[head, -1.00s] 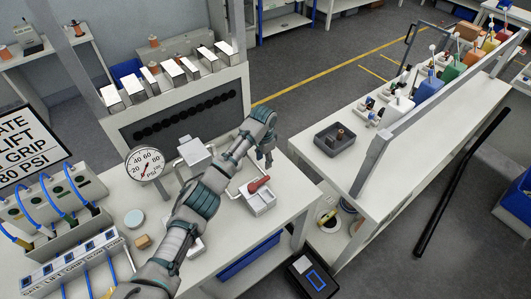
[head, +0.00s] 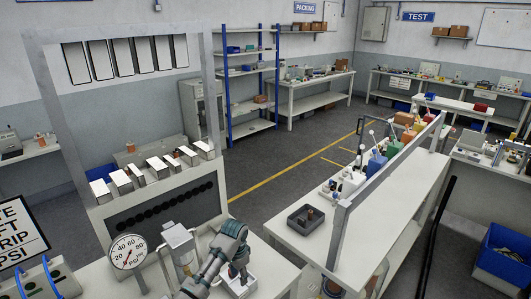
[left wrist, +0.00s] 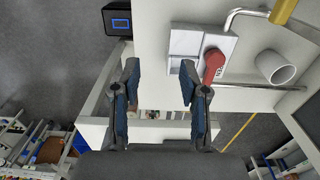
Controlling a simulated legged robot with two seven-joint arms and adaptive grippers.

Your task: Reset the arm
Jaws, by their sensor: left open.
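My left arm comes in at the bottom of the head view, with its gripper (head: 240,270) low over the near workbench. In the left wrist view the left gripper (left wrist: 158,85) shows two blue-padded fingers spread apart with nothing between them. A white box with a red handle (left wrist: 213,65) lies on the bench just beyond the right finger. In the head view this white box (head: 236,284) is partly hidden behind the gripper. My right gripper is not in view.
A pressure gauge (head: 128,252) stands on the near bench left of my arm. A dark grey tray (head: 306,219) with a small brown part sits on the right bench. A white cup (left wrist: 275,67) is right of the red handle. A blue bin (head: 503,252) stands far right.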

